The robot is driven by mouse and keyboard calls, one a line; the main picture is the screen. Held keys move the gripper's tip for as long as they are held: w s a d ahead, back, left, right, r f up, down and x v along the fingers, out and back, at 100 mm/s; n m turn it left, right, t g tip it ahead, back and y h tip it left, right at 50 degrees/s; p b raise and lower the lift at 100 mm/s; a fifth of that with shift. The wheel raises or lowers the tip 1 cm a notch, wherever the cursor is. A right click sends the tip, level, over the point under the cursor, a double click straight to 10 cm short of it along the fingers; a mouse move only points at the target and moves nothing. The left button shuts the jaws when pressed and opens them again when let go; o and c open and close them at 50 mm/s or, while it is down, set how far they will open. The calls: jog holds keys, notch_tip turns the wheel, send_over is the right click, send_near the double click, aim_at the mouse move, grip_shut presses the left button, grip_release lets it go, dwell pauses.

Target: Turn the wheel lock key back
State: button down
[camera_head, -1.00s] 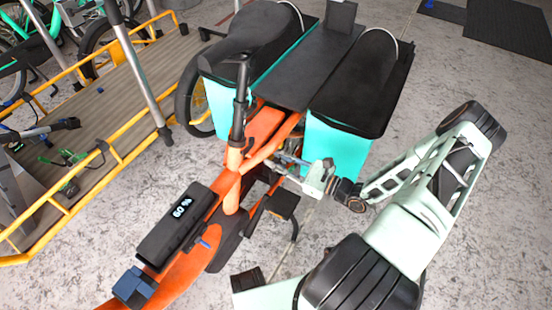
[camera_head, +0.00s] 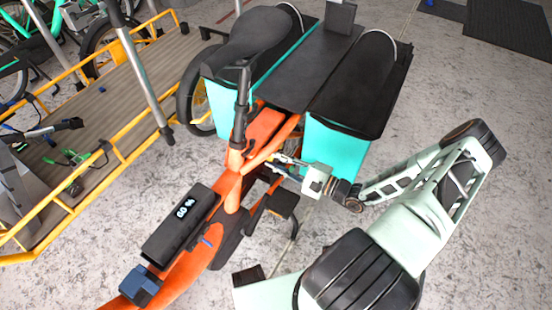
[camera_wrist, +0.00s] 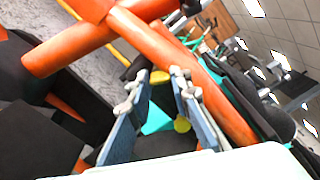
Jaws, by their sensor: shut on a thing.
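The orange cargo bike (camera_head: 262,128) stands in the middle of the head view, with a black seat (camera_head: 262,34) and teal panniers (camera_head: 338,146). My gripper (camera_head: 278,161) reaches in from the right, low behind the seat tube beside the frame. In the wrist view my gripper's two blue-grey fingers (camera_wrist: 160,118) point in under an orange tube (camera_wrist: 190,80). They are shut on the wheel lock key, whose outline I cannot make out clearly. Small yellow round parts (camera_wrist: 160,77) and a teal patch show between the fingers. The lock body and the key's turn angle are hidden.
A black pedal (camera_head: 283,204) hangs just below my gripper. A battery pack (camera_head: 183,222) reading 60 % sits on the frame. A yellow-railed platform (camera_head: 110,105) stands left. The floor at right is mostly clear.

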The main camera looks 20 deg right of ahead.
jog(key=n+p, duration=0.1)
jog(key=n, duration=0.4)
jog(key=shift+n+p, duration=0.3)
jog(key=shift+n, duration=0.1)
dwell(0.3)
jog(key=c, duration=1.8)
grip_release()
jog(key=shift+o, duration=0.2)
jog(key=v, duration=1.2)
jog(key=shift+r, duration=0.1)
